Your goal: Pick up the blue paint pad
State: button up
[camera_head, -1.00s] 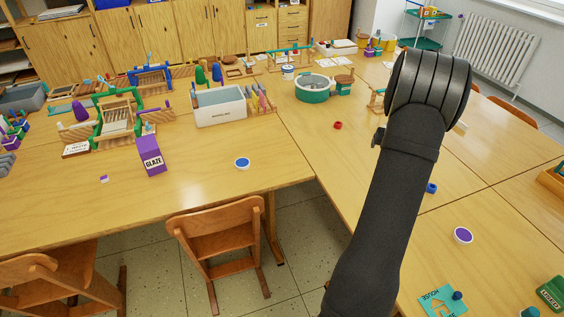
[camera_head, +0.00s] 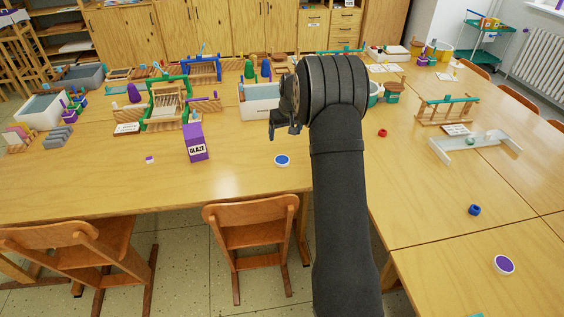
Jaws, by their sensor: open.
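The blue paint pad (camera_head: 282,160) is a small round white-rimmed dish with a blue top. It lies flat on the left table, near its front right part. My gripper (camera_head: 279,131) hangs in the air at the wrist's left side. In the picture it is just above the pad, apart from it. It is open and empty. A similar round pad with a purple top (camera_head: 503,264) lies on the right table.
A purple glaze box (camera_head: 196,142) stands left of the pad. A white bin (camera_head: 258,101), partly hidden by my wrist, stands behind. A wooden chair (camera_head: 251,226) is at the table's front edge. A red ring (camera_head: 382,133) and a blue one (camera_head: 474,210) lie on the right table.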

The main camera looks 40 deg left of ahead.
send_over(282, 160)
jog(key=s+d, duration=0.1)
notch_tip(282, 160, down, 11)
jog(key=shift+s+d+r, duration=0.1)
jog(key=shift+s, duration=0.05)
jog(key=shift+x, duration=2.65)
jog(key=shift+d, duration=0.25)
jog(key=shift+c, duration=0.2)
jog(key=c, duration=1.1)
